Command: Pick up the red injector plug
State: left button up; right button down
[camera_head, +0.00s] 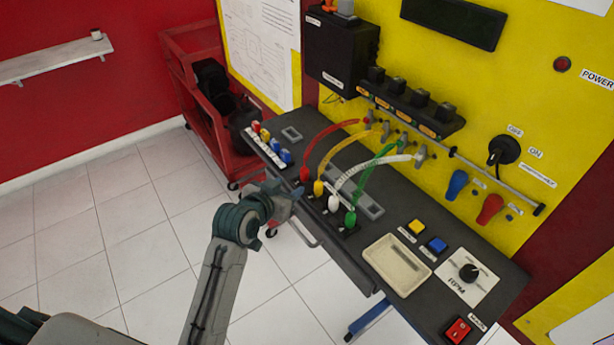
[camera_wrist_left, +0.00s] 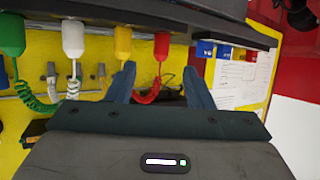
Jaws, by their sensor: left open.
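The red injector plug (camera_head: 305,174) stands at the left end of a row of plugs on the dark bench, with a coiled red cable rising to the yellow panel. In the left wrist view the red plug (camera_wrist_left: 161,46) hangs upside down, its cable passing between my fingertips. My left gripper (camera_head: 288,197) is open and empty, just in front of and a little left of the red plug. It also shows in the left wrist view (camera_wrist_left: 158,76). The two look apart, but the exact gap is hard to tell. My right gripper is not in view.
The yellow plug (camera_head: 319,187), white plug (camera_head: 334,202) and green plug (camera_head: 350,219) stand close beside the red one. A cream tray (camera_head: 396,265) lies to the right. The bench edge is near my gripper. A red cart (camera_head: 202,107) stands behind left.

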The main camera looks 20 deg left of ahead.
aim_at(303, 173)
pick_arm(q)
jog(key=x, duration=0.2)
jog(key=p+x, duration=0.1)
jog(key=x, duration=0.1)
jog(key=shift+w+r, duration=0.1)
jog(key=shift+w, duration=0.3)
jog(key=shift+w+d+f, duration=0.1)
jog(key=shift+w+f, duration=0.15)
jog(key=shift+w, duration=0.3)
jog(key=shift+w+p, duration=0.3)
jog(key=shift+p, duration=0.05)
jog(key=p+x, duration=0.1)
jog(key=x, duration=0.2)
jog(key=shift+w+r, duration=0.1)
jog(key=shift+w, duration=0.05)
jog(key=shift+w+d+f+p, duration=0.15)
jog(key=shift+w+f+p, duration=0.2)
jog(key=shift+w, duration=0.2)
jog(key=shift+s, duration=0.1)
grip_shut()
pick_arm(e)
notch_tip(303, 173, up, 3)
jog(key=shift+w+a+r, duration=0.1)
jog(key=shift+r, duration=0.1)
